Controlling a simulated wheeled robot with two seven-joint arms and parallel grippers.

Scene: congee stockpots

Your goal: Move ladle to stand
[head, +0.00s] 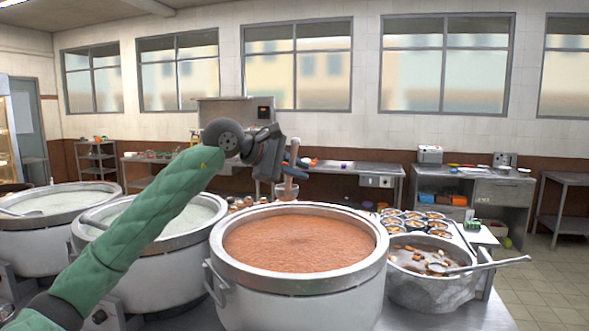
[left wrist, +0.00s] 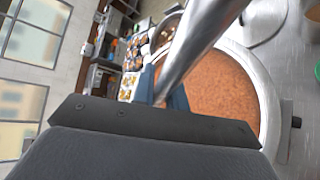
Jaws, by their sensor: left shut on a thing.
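My left gripper (head: 284,165) is raised just behind the far rim of the big pot of reddish-brown congee (head: 300,245). It is shut on the ladle (head: 287,190), whose bowl hangs below the fingers at about rim height. In the left wrist view, the ladle's metal handle (left wrist: 200,40) runs diagonally between the gripper's dark fingers (left wrist: 175,100), with the reddish-brown pot (left wrist: 225,95) beyond it. I cannot make out a ladle stand clearly in either view. My right gripper is not in view.
Two pots of pale congee (head: 50,202) (head: 165,218) stand to the left, with ladles in them. A smaller steel pot (head: 430,290) of dark broth with a ladle stands to the right. Several small filled bowls (head: 415,218) sit behind it. Steel counters line the back wall.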

